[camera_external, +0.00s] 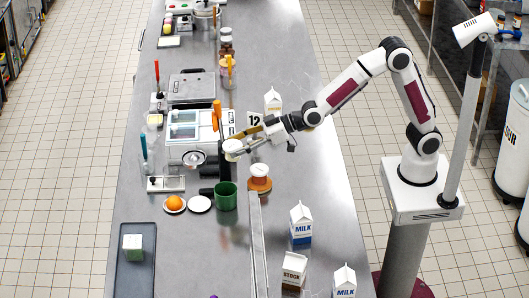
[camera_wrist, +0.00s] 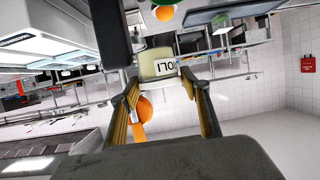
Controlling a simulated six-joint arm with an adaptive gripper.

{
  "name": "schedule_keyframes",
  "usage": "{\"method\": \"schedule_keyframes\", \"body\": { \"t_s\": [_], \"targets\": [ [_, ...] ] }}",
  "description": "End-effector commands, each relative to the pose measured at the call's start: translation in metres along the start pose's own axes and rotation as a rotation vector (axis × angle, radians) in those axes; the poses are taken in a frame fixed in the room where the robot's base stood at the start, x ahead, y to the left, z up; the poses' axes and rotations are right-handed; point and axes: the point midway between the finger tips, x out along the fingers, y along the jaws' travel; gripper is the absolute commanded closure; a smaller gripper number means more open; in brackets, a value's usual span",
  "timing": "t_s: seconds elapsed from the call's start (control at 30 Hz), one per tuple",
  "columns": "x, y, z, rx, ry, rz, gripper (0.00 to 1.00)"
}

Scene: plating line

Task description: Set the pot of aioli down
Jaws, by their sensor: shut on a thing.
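The pot of aioli is a pale cream pot (camera_wrist: 157,62) with a dark-lettered label, seen between my fingertips in the wrist view. In the external view it shows as a round white shape (camera_external: 233,146) at the end of my fingers. My gripper (camera_external: 246,138) is shut on it, reaching left over the middle of the steel counter (camera_external: 290,155). The pot appears tilted and held above the counter; the exact gap below it cannot be told. My two fingers show on either side in the wrist view.
A number 12 sign (camera_external: 254,120) and carton (camera_external: 272,102) stand behind. Bare counter shows front and right, near milk cartons (camera_external: 300,224).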

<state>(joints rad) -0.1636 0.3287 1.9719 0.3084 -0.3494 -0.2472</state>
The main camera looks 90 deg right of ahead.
Motion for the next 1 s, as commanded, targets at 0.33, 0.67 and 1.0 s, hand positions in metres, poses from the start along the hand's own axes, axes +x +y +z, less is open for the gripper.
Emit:
{"method": "schedule_keyframes", "body": {
  "t_s": [0.33, 0.67, 1.0],
  "targets": [
    [0.041, -0.013, 0.002, 0.003, 0.000, 0.008, 0.77],
    [0.080, -0.024, 0.007, 0.008, -0.001, 0.021, 0.77],
    [0.124, -0.035, 0.019, 0.015, -0.001, 0.038, 0.77]
  ]
}}
